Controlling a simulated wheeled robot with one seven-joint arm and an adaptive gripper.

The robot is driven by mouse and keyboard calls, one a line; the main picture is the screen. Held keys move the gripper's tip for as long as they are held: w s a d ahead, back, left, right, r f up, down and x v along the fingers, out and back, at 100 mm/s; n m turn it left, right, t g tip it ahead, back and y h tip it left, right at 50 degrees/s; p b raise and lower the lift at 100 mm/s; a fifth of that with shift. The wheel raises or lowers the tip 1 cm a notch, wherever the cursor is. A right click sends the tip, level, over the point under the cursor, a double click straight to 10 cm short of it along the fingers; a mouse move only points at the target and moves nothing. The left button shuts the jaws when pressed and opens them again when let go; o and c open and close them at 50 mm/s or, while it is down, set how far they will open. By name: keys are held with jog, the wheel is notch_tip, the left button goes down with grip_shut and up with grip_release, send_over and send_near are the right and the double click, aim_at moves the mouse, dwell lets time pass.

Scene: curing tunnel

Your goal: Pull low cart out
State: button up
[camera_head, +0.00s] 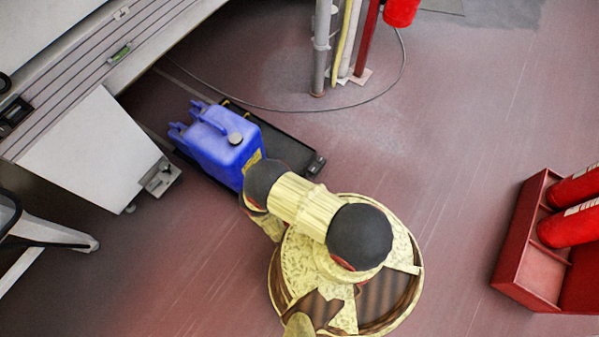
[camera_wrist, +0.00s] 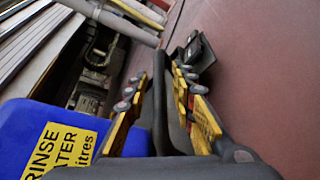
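The low cart (camera_head: 292,148) is a flat black platform on the floor. Its left end reaches towards the space beneath the grey machine. A blue jerrycan (camera_head: 222,142) stands on it. In the wrist view, the jerrycan (camera_wrist: 40,125) with a yellow rinse-water label is at lower left, and a black corner fitting of the cart (camera_wrist: 196,52) is beyond the fingers. My gripper (camera_wrist: 155,78) has its fingers apart, with a dark bar, seemingly the cart's, between them. Whether they touch it is unclear. In the head view my arm hides the gripper and the cart's near end.
The grey machine (camera_head: 85,150) stands left of the cart. Pipes (camera_head: 335,50) and a cable loop (camera_head: 402,75) are behind it. A red stand (camera_head: 525,235) with red cylinders is at right. Open floor lies between my base and the stand.

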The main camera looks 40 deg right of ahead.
jog(key=shift+o, duration=0.3)
jog(key=shift+w+r, duration=0.1)
jog(key=shift+r, duration=0.1)
notch_tip(320, 180, up, 7)
jog(key=shift+w+a, duration=0.1)
jog(key=shift+w, duration=0.05)
jog(key=shift+s+r, duration=0.2)
jog(key=shift+r, duration=1.15)
